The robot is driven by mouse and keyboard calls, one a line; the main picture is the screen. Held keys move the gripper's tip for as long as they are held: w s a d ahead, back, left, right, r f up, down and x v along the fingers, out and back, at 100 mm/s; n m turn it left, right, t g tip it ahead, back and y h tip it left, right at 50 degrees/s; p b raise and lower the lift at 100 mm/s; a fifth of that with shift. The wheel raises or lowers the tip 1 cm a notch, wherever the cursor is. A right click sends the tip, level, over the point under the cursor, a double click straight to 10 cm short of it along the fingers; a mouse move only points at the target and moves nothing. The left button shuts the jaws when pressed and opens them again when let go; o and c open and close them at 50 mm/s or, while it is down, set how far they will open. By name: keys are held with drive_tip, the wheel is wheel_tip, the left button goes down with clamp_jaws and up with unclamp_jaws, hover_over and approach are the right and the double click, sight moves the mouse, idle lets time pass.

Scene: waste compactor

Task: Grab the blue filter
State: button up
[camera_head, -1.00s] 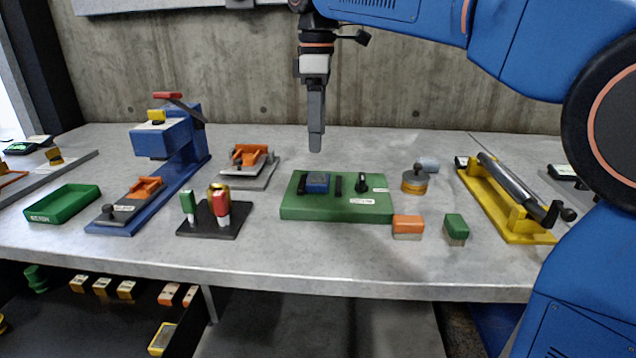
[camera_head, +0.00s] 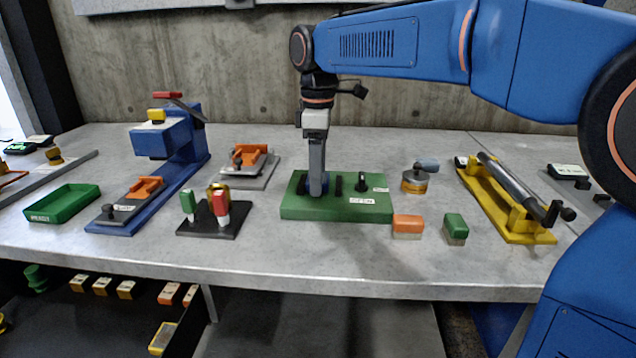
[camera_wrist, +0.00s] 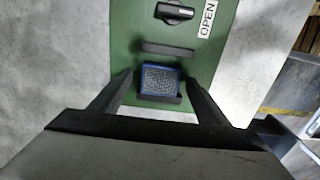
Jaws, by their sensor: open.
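The blue filter (camera_wrist: 158,80) is a small block with a blue frame and a grey mesh top. It sits on the green base (camera_wrist: 120,45) between two black rails. In the wrist view my gripper (camera_wrist: 160,85) is open, with one finger on each side of the filter. In the head view my gripper (camera_head: 316,192) points straight down over the left part of the green base (camera_head: 300,210) and hides most of the filter. I cannot tell whether the fingers touch it.
A black knob (camera_head: 362,182) and an "OPEN" label (camera_head: 362,201) are on the base's right part. An orange block (camera_head: 407,227) and a green block (camera_head: 455,229) lie to its right. A black stand (camera_head: 208,229) with red and green pieces is to its left.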

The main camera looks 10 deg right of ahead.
drive_tip(key=shift+c, duration=0.4)
drive_tip(key=c, duration=1.1)
drive_tip(key=shift+r, duration=0.15)
